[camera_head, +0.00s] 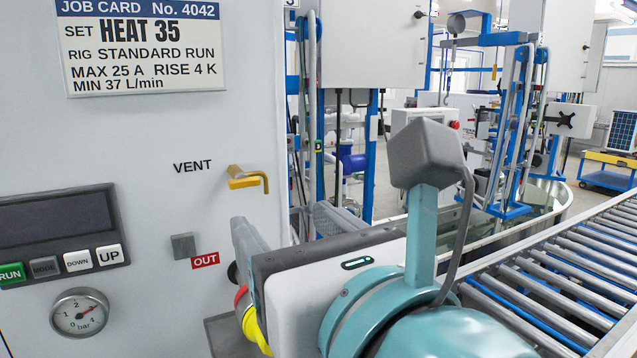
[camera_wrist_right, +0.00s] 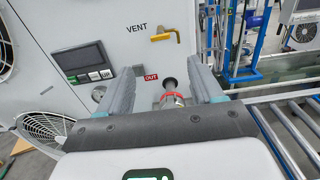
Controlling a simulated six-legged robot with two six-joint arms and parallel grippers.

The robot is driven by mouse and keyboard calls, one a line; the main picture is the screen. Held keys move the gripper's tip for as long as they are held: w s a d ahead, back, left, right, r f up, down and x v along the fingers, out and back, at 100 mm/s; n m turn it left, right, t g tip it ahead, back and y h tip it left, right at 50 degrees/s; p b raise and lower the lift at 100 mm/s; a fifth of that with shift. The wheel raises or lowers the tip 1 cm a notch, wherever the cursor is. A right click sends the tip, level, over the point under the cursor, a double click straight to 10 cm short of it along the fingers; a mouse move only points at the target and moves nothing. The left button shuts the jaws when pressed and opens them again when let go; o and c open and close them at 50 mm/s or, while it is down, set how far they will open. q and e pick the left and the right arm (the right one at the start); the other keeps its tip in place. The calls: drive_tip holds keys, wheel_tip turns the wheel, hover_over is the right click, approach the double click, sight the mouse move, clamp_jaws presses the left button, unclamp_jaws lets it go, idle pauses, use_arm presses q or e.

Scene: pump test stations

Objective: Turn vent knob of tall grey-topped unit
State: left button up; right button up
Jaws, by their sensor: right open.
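The vent knob (camera_head: 247,178) is a yellow lever with a bent end, on the pale front panel (camera_head: 120,135) right of the word VENT. It also shows in the right wrist view (camera_wrist_right: 164,36), above and beyond the fingertips. My right gripper (camera_head: 283,222) is open, below and to the right of the knob, and apart from it. In the right wrist view its two grey fingers (camera_wrist_right: 160,72) point at the panel with nothing gripped. A pipe fitting with a red ring (camera_wrist_right: 171,97) shows between them. The unit's top is out of view. My left gripper is not in view.
Left of the arm, the panel has a grey square block (camera_head: 183,246), a red OUT label (camera_head: 205,260), a pressure gauge (camera_head: 79,315) and a display with buttons (camera_head: 60,235). A roller conveyor (camera_head: 560,260) runs along the right. Other stations stand behind.

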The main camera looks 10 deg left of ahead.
sight(246, 185)
drive_tip(key=p+x, duration=0.1)
drive_tip(key=x, duration=1.1)
drive_tip(key=shift+w+a+p, duration=0.15)
drive_tip(key=shift+w+p, duration=0.05)
drive_tip(key=shift+p, duration=0.15)
drive_tip(key=shift+s, duration=0.1)
drive_tip(key=c, duration=1.1)
